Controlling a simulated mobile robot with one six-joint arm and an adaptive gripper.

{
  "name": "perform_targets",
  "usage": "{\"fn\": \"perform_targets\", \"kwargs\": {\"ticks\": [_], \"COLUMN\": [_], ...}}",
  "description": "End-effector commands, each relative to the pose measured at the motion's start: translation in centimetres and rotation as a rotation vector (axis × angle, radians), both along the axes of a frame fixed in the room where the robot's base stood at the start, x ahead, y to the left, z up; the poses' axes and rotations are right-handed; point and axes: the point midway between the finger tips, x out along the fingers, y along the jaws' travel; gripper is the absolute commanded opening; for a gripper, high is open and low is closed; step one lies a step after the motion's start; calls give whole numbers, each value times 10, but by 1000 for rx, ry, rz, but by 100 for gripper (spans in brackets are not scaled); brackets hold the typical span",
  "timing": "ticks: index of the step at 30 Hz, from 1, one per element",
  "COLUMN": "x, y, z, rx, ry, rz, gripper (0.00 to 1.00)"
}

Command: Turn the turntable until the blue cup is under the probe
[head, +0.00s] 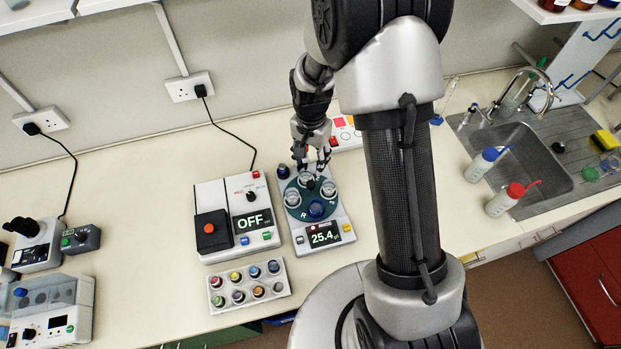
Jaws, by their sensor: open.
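A dark teal turntable (300,208) sits on a white instrument whose display (325,234) reads about 25.4. A blue cup (316,209) is at the near side of the turntable. Several clear cups stand at its other places, including one at the left (292,198) and one at the right (328,188). My gripper (312,165) is over the far side of the turntable, pointing down, with its fingers apart. I cannot tell whether it touches a cup or the turntable hub. I cannot clearly make out the probe; my gripper covers part of the far side.
A white device (222,246) reading OFF, with a red button, stands just left of the instrument. A rack of colourful vials (248,285) lies in front of it. A dark blue knob or post (283,171) is at the instrument's far left corner. A sink (520,160) is at the right.

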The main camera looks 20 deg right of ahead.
Motion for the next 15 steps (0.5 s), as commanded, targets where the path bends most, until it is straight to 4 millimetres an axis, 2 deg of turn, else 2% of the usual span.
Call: {"fn": "perform_targets", "kwargs": {"ticks": [1,6,15], "x": [-2,-1,-1], "y": [0,0,0], "z": [-13,-51,-103], "rx": [0,0,0], "ry": [6,4,3], "rz": [0,1,1], "gripper": [44,44,44]}}
